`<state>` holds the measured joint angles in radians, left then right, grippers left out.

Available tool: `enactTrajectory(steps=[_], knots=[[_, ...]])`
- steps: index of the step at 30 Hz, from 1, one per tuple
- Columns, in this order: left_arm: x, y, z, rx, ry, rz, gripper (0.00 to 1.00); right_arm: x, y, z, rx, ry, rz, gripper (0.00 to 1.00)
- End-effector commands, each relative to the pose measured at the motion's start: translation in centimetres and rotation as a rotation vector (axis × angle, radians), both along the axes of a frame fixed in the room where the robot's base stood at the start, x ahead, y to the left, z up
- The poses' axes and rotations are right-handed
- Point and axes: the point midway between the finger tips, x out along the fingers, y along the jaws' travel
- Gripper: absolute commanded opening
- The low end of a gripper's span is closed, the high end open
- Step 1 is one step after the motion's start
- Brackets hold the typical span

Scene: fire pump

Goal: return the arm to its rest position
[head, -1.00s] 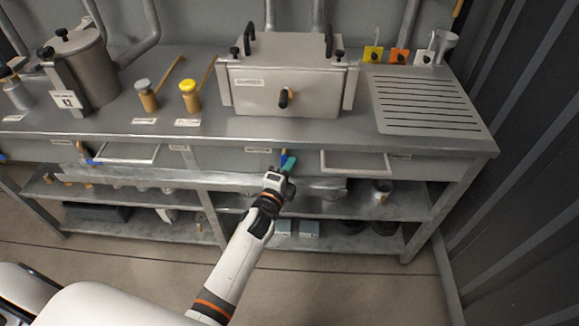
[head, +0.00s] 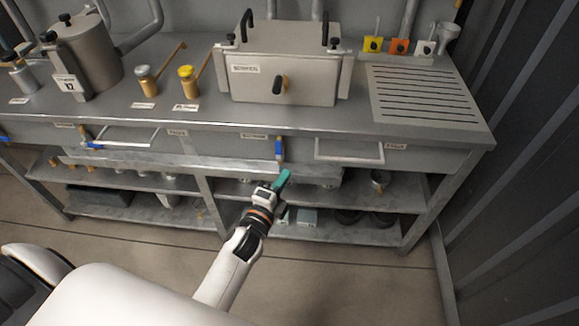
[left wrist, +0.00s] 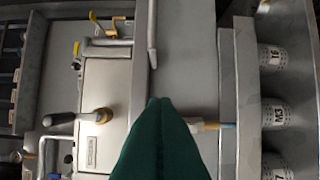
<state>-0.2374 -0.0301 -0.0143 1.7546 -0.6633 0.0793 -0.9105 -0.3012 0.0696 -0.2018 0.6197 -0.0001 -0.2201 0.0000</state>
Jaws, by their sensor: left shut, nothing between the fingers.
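My left gripper (head: 281,182) is in front of the bench's front edge in the head view, below the blue-handled valve (head: 279,149) and apart from it. Its green fingers are shut with nothing between them. In the left wrist view the closed green fingers (left wrist: 160,140) point toward the bench front and the steel box. My left arm (head: 232,262) reaches up from the bottom of the head view. The right gripper does not show.
The steel bench (head: 330,122) carries a lidded steel box (head: 283,75), a round pot (head: 88,65) and two brass fittings. Shelves beneath hold several parts. A drawer handle (head: 350,152) juts out at the right. The floor (head: 130,245) before the bench is clear.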

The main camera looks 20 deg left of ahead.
Motion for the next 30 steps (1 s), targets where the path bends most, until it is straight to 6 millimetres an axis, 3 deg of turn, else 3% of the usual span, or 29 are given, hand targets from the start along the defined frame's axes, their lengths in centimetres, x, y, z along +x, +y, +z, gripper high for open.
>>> enactTrajectory(steps=[7, 10, 14, 16, 20, 24, 27, 30], knots=[[-0.6, 0.0, 0.0, -0.002, 0.002, 0.001, 0.0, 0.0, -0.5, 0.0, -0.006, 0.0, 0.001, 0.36], [-0.8, -0.1, -1.3, -0.035, 0.039, -0.001, 0.0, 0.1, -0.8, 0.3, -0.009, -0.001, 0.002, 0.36], [-2.1, -0.5, -7.0, -0.179, 0.198, 0.01, 0.0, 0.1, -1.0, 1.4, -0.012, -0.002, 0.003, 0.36], [-3.9, -0.8, -11.5, -0.297, 0.328, 0.036, 0.0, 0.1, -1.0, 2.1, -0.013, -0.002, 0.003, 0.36], [-9.1, -1.0, -20.1, -0.516, 0.583, 0.133, 0.0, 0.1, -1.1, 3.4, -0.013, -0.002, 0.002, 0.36], [-16.7, -0.6, -27.7, -0.715, 0.831, 0.3, 0.0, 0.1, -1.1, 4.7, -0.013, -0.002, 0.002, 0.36], [-23.3, 0.1, -31.9, -0.832, 0.99, 0.456, 0.0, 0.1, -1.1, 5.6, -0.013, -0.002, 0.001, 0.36], [-29.8, 1.0, -34.8, -0.922, 1.116, 0.627, 0.0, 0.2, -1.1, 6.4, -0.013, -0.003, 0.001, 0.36]])
